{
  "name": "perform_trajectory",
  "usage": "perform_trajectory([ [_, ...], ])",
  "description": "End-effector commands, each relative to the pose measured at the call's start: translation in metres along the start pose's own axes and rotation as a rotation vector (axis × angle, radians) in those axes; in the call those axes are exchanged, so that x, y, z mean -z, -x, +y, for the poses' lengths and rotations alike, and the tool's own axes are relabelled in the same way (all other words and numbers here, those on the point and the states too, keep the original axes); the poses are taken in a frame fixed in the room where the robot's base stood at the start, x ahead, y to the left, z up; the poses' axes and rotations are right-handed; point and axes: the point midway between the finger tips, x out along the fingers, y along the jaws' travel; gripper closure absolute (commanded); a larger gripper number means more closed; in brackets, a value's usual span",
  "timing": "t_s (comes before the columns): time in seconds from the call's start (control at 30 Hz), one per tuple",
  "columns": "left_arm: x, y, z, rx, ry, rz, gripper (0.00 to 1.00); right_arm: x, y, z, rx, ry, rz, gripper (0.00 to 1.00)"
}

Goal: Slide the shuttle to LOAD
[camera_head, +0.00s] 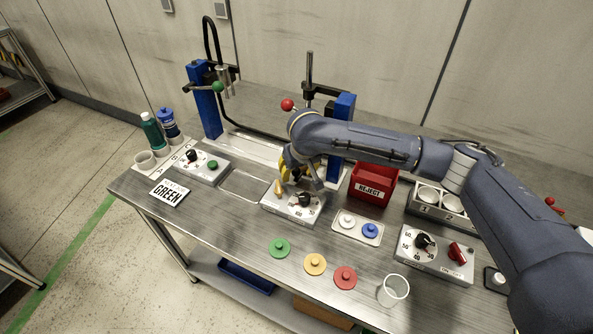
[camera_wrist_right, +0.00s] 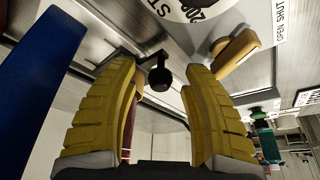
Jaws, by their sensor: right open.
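My right gripper (camera_head: 298,172) is open, with yellow fingers, above the back of a grey control box (camera_head: 285,208) near the table's middle. The shuttle and a LOAD mark cannot be made out. My left gripper is not visible.
A yellow handle (camera_wrist_right: 236,52) beside an OPEN SHUT label is close to the right finger. A blue post (camera_wrist_right: 42,85) stands close on the left in the wrist view. A red REJECT bin (camera_head: 371,190) stands right of the gripper. Coloured discs (camera_head: 315,264) lie in front.

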Motion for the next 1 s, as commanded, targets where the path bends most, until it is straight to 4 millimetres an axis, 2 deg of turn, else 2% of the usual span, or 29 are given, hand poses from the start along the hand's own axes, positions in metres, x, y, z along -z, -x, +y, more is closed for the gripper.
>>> perform_trajectory([
  [0.33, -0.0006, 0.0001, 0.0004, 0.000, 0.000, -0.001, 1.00, 0.0000, -0.0011, -0.0003, 0.000, 0.000, 0.000, 0.52],
  [0.73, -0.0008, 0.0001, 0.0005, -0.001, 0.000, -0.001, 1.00, 0.0000, -0.0010, -0.0002, 0.000, 0.001, 0.000, 0.99],
  [1.0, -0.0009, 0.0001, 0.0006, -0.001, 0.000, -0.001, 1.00, 0.0001, -0.0009, -0.0001, 0.000, 0.000, 0.000, 1.00],
])
